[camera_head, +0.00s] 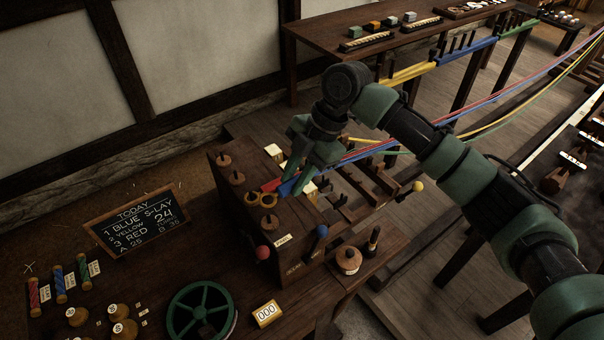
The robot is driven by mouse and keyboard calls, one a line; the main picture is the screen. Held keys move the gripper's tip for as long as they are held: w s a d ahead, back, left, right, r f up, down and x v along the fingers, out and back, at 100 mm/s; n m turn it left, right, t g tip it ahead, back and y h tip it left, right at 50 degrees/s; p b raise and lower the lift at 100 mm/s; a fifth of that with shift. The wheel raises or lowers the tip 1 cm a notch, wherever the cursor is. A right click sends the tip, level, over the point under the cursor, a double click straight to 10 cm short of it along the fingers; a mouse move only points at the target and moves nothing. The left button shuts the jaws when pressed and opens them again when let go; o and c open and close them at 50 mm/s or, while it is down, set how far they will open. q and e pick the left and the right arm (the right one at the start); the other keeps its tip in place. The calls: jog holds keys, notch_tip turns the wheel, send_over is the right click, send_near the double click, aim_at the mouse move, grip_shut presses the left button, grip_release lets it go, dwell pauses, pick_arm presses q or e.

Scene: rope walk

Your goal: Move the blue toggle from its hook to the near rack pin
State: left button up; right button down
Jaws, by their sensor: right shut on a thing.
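My right gripper (292,182) reaches down over the top of a dark wooden box (228,205). Its green fingers are shut on a small blue piece (286,188), which looks like the blue toggle; the fingers partly cover it. A red piece (270,185) lies just left of it. Red, blue and green ropes run from beside the gripper off to the right. Dark upright pins (340,200) stand right of the box; I cannot tell which is the near rack pin. The toggle's hook cannot be made out. My left gripper is not in view.
A chalkboard (137,217), colored spools (60,284) and a green reel (202,311) occupy the bench.

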jog(key=shift+d+f, duration=0.1)
jog(key=shift+f, duration=0.2)
jog(key=shift+f+b, duration=0.15)
jog(key=shift+b, duration=0.2)
jog(key=shift+s+f, duration=0.1)
jog(key=shift+f, duration=0.05)
jog(key=shift+s+a+f+b, duration=0.1)
jog(key=shift+a+f+b, duration=0.2)
jog(key=shift+b, duration=0.35)
jog(key=shift+d+f+b, duration=0.1)
jog(key=shift+f+b, duration=0.3)
jog(key=shift+f, duration=0.05)
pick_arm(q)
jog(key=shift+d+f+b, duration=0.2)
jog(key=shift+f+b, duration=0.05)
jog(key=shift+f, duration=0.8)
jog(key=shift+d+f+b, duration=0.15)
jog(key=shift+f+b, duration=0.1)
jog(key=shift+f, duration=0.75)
pick_arm(e)
jog(key=shift+f, duration=1.7)
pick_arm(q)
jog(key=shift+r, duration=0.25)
pick_arm(e)
jog(key=shift+f, duration=0.25)
